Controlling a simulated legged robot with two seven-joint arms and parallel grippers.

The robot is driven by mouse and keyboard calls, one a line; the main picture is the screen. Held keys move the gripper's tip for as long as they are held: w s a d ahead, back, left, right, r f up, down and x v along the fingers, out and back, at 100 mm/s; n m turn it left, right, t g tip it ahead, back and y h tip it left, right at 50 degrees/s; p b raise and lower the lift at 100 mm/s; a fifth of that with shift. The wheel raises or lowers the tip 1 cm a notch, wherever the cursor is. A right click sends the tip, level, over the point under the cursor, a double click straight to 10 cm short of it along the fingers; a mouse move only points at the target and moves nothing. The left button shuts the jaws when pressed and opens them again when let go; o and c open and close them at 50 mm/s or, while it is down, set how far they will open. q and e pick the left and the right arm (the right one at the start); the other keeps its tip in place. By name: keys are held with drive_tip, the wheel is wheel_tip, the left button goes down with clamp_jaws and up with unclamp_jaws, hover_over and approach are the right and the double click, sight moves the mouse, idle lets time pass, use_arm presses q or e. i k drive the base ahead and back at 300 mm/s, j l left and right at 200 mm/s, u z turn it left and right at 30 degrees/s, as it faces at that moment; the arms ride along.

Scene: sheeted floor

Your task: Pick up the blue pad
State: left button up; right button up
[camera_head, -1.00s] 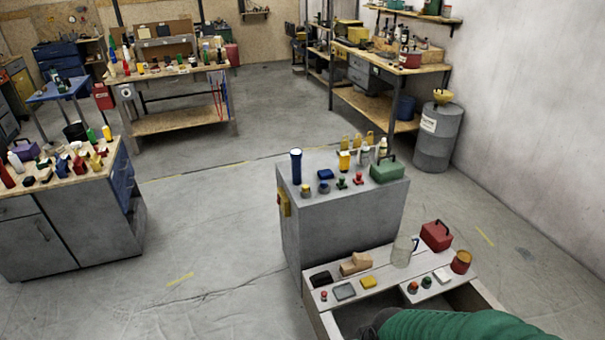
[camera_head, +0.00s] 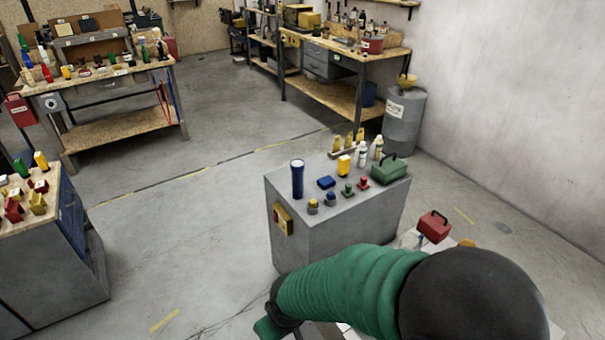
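The blue pad (camera_head: 326,182) is small and flat. It lies on top of the grey cabinet (camera_head: 340,230), just right of an upright blue flashlight (camera_head: 297,180). My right arm, in a green ribbed sleeve, comes in from the lower right and crosses in front of the cabinet. My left gripper is not in view.
A red box (camera_head: 434,226) is beyond my arm. A workbench cabinet (camera_head: 50,240) is at left. The floor between is clear.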

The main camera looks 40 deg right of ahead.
sight(326, 183)
drive_tip(key=i+z, duration=0.3)
drive_tip(key=i, duration=0.25)
drive_tip(key=i+j+z, duration=0.15)
drive_tip(key=i+z, duration=0.15)
drive_tip(key=i, duration=0.25)
drive_tip(key=i+j+z, duration=0.35)
drive_tip(key=i, duration=0.15)
drive_tip(key=i+j+z, duration=0.1)
drive_tip(key=i+z, duration=0.2)
drive_tip(key=z, duration=0.15)
drive_tip(key=i+j+z, duration=0.2)
drive_tip(key=z, duration=0.25)
drive_tip(key=i+j+z, duration=0.3)
drive_tip(key=z, duration=0.15)
drive_tip(key=i+j+z, duration=0.25)
drive_tip(key=j+z, duration=0.25)
drive_tip(key=i+j+z, duration=0.15)
drive_tip(key=j+z, duration=0.3)
drive_tip(key=i+j+z, duration=0.15)
drive_tip(key=j, duration=0.2)
drive_tip(key=i+j+z, duration=0.2)
drive_tip(key=j, duration=0.2)
